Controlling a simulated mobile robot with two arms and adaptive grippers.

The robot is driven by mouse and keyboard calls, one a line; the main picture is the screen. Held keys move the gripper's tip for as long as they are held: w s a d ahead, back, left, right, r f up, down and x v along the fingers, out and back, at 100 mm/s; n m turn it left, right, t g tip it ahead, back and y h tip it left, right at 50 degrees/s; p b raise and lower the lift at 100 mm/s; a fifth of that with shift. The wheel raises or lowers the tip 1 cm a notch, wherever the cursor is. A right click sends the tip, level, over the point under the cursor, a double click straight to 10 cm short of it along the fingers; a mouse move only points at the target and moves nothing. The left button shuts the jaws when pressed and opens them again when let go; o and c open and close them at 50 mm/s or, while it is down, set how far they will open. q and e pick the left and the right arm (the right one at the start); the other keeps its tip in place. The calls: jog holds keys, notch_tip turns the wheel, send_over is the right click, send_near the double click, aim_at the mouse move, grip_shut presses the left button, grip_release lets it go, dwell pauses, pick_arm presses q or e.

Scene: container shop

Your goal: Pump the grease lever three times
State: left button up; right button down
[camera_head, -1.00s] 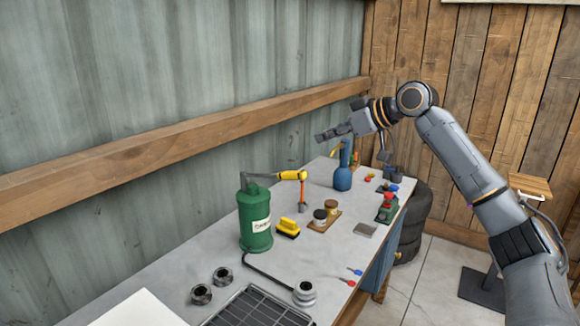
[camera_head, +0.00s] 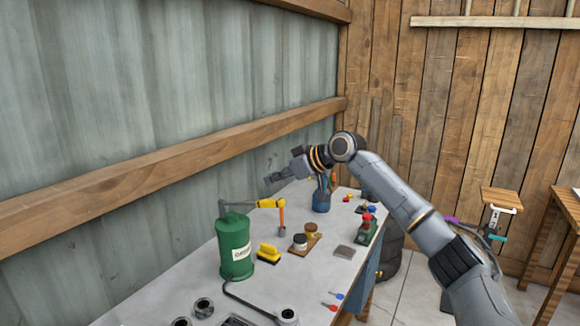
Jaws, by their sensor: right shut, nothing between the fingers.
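The green grease canister (camera_head: 235,247) stands upright on the bench by the wall. Its lever arm runs to the right from the top and ends in a yellow lever handle (camera_head: 271,203). An orange-handled tool (camera_head: 282,220) shows just under the handle's right end. My right gripper (camera_head: 268,181) is shut and empty, pointing left, above and behind the lever handle in the picture. It looks apart from the handle. My left gripper is not in view.
A wooden rail (camera_head: 190,151) runs along the wall.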

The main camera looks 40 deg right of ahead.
aim_at(277, 200)
notch_tip(277, 200, down, 3)
jog(key=shift+s+d+f, duration=0.1)
jog(key=shift+s+f, duration=0.05)
jog(key=shift+s+d+f, duration=0.1)
jog(key=shift+s+f, duration=0.1)
jog(key=shift+f, duration=0.15)
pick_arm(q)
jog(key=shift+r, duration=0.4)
pick_arm(e)
jog(key=shift+w, duration=0.1)
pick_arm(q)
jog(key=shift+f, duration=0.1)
pick_arm(e)
jog(key=shift+f, duration=0.1)
